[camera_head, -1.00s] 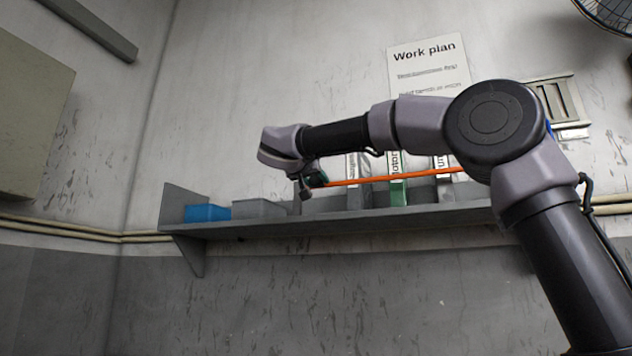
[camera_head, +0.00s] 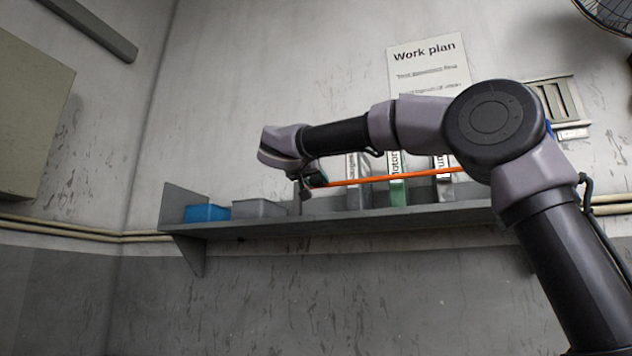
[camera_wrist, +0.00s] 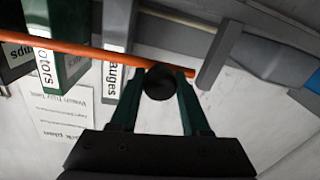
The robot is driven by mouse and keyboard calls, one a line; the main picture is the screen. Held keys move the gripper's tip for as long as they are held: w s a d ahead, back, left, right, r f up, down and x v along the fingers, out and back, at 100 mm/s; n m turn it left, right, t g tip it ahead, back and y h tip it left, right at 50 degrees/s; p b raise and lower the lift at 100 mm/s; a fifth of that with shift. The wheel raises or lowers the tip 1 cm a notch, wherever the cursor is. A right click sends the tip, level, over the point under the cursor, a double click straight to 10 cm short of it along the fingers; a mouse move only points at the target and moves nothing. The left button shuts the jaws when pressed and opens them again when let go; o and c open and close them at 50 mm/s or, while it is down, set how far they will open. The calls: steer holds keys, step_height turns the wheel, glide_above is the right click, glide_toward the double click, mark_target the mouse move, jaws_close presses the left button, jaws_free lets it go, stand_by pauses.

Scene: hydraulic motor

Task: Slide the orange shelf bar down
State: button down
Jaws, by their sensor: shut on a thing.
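The orange shelf bar (camera_head: 392,178) runs in front of several upright binders on the wall shelf. In the head view its left end is at my gripper (camera_head: 312,178), and its right part is hidden behind my arm. In the wrist view the bar (camera_wrist: 85,52) ends at a round dark knob (camera_wrist: 159,82). My gripper (camera_wrist: 160,90) has its two green fingers on either side of this knob and is shut on it.
The grey shelf (camera_head: 330,225) holds a blue bin (camera_head: 207,212), a grey bin (camera_head: 258,208) and binders, including a green one (camera_head: 398,192). A work plan sheet (camera_head: 428,65) hangs on the wall above. The wall below the shelf is clear.

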step_height(320, 180, down, 7)
stand_by(0.4)
steer(key=shift+c, duration=1.9)
jaws_free()
steer(key=shift+s+r, duration=0.1)
steer(key=v, duration=1)
steer(key=shift+s+a, duration=0.15)
steer(key=shift+s, duration=0.15)
